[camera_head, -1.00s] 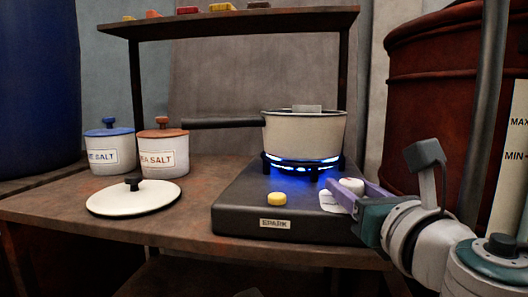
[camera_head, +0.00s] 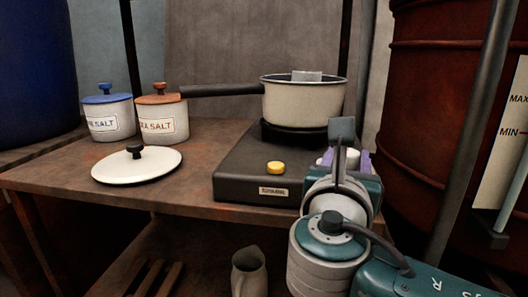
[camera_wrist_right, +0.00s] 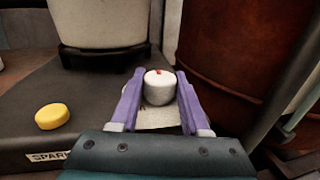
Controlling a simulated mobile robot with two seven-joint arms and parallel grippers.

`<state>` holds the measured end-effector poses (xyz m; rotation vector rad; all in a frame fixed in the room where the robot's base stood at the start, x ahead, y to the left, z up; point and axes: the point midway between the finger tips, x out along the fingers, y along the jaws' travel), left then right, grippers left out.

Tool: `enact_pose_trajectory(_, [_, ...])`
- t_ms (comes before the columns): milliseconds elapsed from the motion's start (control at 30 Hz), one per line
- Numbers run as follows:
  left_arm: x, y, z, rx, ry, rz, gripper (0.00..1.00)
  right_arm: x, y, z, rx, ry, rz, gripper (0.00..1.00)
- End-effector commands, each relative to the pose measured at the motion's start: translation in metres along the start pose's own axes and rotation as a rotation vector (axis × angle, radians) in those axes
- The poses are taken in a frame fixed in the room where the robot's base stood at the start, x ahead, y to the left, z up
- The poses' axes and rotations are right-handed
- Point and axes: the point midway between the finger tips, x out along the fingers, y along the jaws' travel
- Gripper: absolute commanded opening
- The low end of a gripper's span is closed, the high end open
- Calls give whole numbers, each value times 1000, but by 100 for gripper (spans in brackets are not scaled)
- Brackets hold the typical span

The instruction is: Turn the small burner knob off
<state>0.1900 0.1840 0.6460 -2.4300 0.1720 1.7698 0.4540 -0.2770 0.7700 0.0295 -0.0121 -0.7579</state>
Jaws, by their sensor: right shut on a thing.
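The small burner knob, white with a red mark (camera_wrist_right: 159,87), sits on the burner's top at the right. In the right wrist view it stands between the two purple fingers of my right gripper (camera_wrist_right: 158,100), which is shut on it. In the head view my right gripper (camera_head: 345,160) hides most of the knob. The dark burner (camera_head: 235,173) carries a cream pot (camera_head: 303,104) with a long dark handle. No blue flame shows under the pot. A yellow button (camera_head: 276,168) is on the burner's front left. My left gripper is not in view.
A white lid (camera_head: 136,166) lies on the brown table (camera_head: 50,180). Two salt jars, blue-lidded (camera_head: 107,117) and orange-lidded (camera_head: 161,117), stand behind it. A large red vat (camera_head: 440,110) is close on the right. A jug (camera_head: 249,272) is below the table.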

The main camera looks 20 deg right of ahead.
Motion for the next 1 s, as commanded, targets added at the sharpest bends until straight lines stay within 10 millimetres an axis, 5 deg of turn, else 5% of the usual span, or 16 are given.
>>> enact_pose_trajectory(333, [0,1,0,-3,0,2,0,0,0,0,2,1,-4,0])
enact_pose_trajectory(367, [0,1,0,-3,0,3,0,0,0,0,2,1,-4,49])
enact_pose_trajectory(600, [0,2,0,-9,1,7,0,0,0,0,1,1,-3,76])
enact_pose_trajectory(1000, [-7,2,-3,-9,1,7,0,-16,0,1,1,4,-2,76])
